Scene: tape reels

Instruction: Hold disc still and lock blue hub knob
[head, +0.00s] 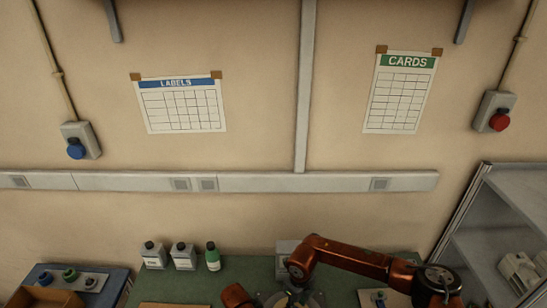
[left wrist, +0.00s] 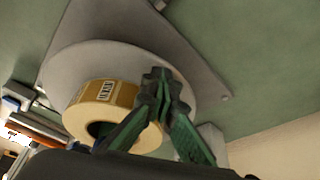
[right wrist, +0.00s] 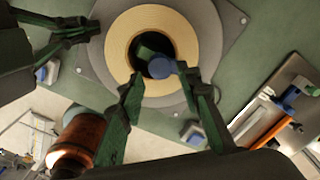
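The grey disc (left wrist: 60,68) lies on a grey base plate (left wrist: 120,25) and carries a cream roll with a gold label (left wrist: 100,92). The roll (right wrist: 118,45) rings a dark green core, with the blue hub knob (right wrist: 160,67) in it. My left gripper (left wrist: 162,85) has its fingertips close together at the disc's rim, seemingly pinching it; it also shows at the rim in the right wrist view (right wrist: 88,28). My right gripper (right wrist: 160,76) is open, one fingertip on each side of the knob, with small gaps. In the head view the disc is mostly cut off.
A tray with blue and orange tools (right wrist: 285,100) lies beside the plate. A shelf unit (head: 510,220) stands at the right.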

